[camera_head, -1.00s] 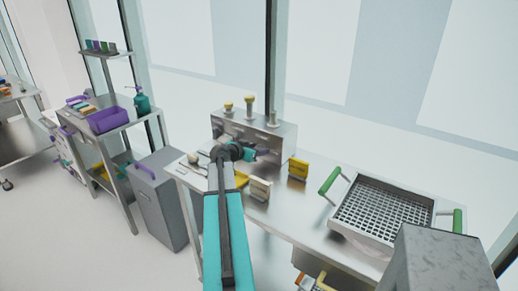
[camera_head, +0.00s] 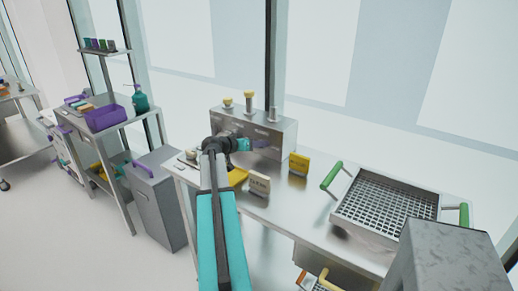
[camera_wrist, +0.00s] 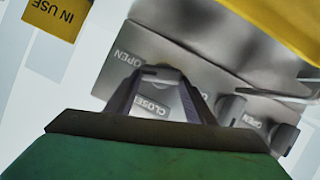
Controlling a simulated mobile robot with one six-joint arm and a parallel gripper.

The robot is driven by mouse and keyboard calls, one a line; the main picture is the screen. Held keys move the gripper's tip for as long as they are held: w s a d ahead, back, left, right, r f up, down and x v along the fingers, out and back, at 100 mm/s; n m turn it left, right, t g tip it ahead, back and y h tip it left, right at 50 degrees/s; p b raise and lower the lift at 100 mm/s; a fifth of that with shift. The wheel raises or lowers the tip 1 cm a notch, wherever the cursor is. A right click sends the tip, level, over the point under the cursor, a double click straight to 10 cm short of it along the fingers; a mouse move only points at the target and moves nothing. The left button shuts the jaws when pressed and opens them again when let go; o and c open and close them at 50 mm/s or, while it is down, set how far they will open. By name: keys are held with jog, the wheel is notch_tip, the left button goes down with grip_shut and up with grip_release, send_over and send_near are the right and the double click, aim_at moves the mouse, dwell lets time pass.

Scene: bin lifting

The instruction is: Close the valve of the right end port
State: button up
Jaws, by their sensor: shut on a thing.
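A grey metal valve box (camera_head: 283,135) stands at the back of the steel table, with three posts on top, two of them yellow-capped. My gripper (camera_head: 243,144) is at its front face and hides part of it. In the wrist view my gripper's dark fingers (camera_wrist: 157,80) are shut on a valve handle (camera_wrist: 160,72), the leftmost of the row there. An OPEN label (camera_wrist: 128,58) lies left of the handle and a CLOSED label (camera_wrist: 150,108) lies below it. Two more valve knobs (camera_wrist: 230,108) show to the right; the fingers partly hide the row.
A yellow sign (camera_head: 299,163) stands right of the box; a yellow IN USE sign shows in the wrist view (camera_wrist: 58,15). A pale card (camera_head: 259,183) and another yellow piece (camera_head: 237,177) are in front. A mesh basket (camera_head: 385,208) with green handles stands at right.

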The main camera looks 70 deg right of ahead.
jog(key=n+g+b, duration=0.1)
jog(key=b, duration=0.1)
jog(key=f+n+g+b, duration=0.1)
jog(key=n, duration=0.1)
jog(key=shift+w+b, duration=0.2)
jog(key=shift+b, duration=0.15)
jog(key=shift+w+n+g+b, duration=0.15)
jog(key=shift+n+g+b, duration=0.8)
jog(key=shift+n, duration=0.45)
jog(key=o, duration=1.1)
jog(key=shift+r, duration=0.15)
jog(key=shift+c, duration=0.2)
jog(key=shift+w, duration=0.1)
jog(key=shift+w+a+r, duration=0.1)
jog(key=shift+w+a, duration=0.2)
jog(key=shift+a, duration=0.05)
jog(key=b+v, duration=0.2)
jog(key=v, duration=1.1)
jog(key=shift+s, duration=0.15)
